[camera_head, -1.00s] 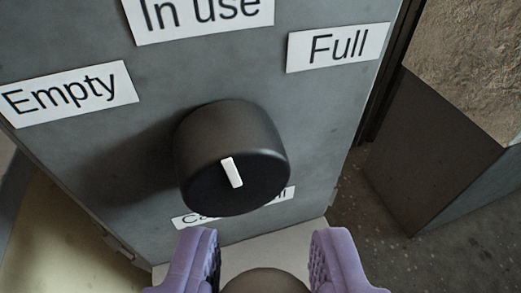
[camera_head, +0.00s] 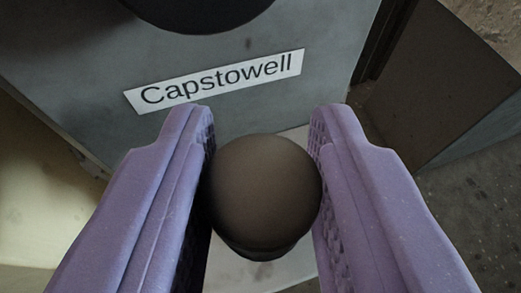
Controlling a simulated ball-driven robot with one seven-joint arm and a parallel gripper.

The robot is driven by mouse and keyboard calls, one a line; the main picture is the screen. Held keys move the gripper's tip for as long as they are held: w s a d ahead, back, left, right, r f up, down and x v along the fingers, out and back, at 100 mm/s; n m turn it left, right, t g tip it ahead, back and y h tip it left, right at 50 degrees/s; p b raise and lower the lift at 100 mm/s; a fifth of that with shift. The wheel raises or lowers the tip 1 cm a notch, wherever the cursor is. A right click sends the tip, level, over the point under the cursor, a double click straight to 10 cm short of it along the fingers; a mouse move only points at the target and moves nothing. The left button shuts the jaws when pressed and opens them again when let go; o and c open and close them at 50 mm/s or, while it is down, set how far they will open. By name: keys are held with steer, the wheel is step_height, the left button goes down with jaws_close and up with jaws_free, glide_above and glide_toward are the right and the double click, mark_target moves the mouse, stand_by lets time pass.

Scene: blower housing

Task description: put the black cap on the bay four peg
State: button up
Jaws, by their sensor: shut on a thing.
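My gripper (camera_head: 262,125) has two purple fingers with ribbed inner faces. It is shut on a dark, smooth, round-topped piece (camera_head: 263,190), grey-brown in this light, with a darker rim at its lower edge. I cannot tell for sure whether this piece is the black cap. Its underside is hidden, and I cannot see what is beneath it. I cannot make out the bay four peg in this view.
A grey panel (camera_head: 60,60) with a "Capstowell" label (camera_head: 215,80) faces me beyond the fingers. The bottom of a big black dial (camera_head: 200,12) shows at the top edge. A pale surface (camera_head: 295,260) lies below. A dark block (camera_head: 430,85) stands at the right on speckled floor.

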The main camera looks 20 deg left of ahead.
steer(key=shift+s+d, duration=0.2)
steer(key=shift+s, duration=0.15)
steer(key=shift+w+a+b, duration=0.2)
steer(key=shift+w+b, duration=0.1)
steer(key=shift+b, duration=0.2)
stand_by(0.5)
steer(key=shift+f+b, duration=1.55)
steer(key=shift+b, duration=0.1)
steer(key=o, duration=1.2)
